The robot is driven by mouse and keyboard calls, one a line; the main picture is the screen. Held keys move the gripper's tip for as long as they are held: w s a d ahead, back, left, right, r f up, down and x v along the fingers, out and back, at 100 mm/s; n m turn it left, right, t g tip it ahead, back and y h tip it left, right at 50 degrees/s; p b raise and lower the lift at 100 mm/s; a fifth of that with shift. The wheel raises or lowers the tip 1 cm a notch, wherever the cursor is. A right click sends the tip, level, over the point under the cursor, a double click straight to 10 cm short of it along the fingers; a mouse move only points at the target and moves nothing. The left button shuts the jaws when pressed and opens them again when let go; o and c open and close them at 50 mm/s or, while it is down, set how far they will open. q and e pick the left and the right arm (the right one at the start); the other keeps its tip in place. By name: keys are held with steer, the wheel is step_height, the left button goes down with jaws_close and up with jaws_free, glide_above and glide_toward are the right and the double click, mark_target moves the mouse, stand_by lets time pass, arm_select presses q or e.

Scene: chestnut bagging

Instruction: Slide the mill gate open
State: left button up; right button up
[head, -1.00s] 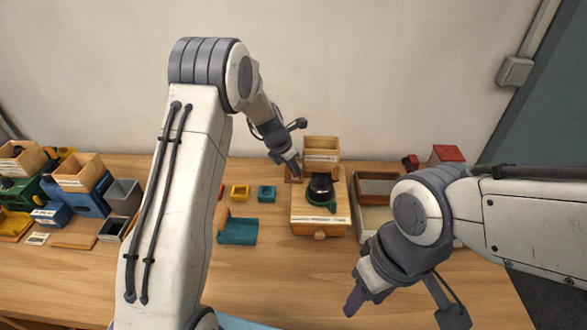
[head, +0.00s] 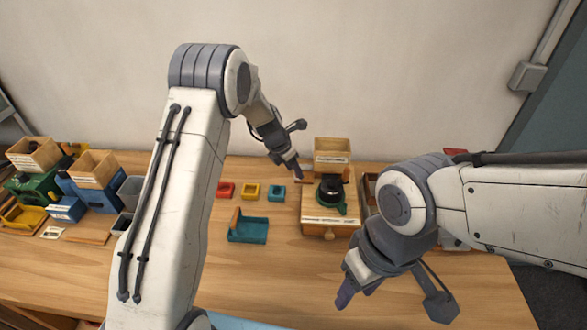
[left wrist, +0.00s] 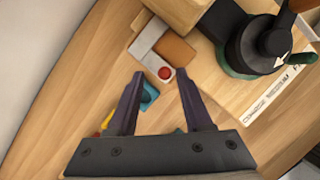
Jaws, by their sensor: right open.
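The central mill (head: 322,216) is a wooden box with a green ring and black top; it also shows at the upper right of the left wrist view (left wrist: 262,92). Beside it, the left wrist view shows a grey plate (left wrist: 149,38) with a round red knob (left wrist: 165,73) and a brown block (left wrist: 176,48). I cannot tell for sure which part is the gate. My left gripper (head: 297,172) is just left of the mill; its fingers (left wrist: 160,75) are open, with the red knob between their tips in the picture, apparently ungripped. My right gripper (head: 345,296) is open above the front table area.
A wooden hopper box (head: 332,148) stands behind the mill. Red (head: 225,189), yellow (head: 250,191) and teal (head: 277,193) small trays and a larger teal tray (head: 250,229) lie left of it. Green (head: 38,187) and blue (head: 95,195) machines stand far left.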

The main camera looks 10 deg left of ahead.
arm_select(q)
steer(key=shift+d, duration=0.25)
steer(key=b+v, duration=0.1)
steer(key=v, duration=0.9)
steer(key=shift+r, duration=0.2)
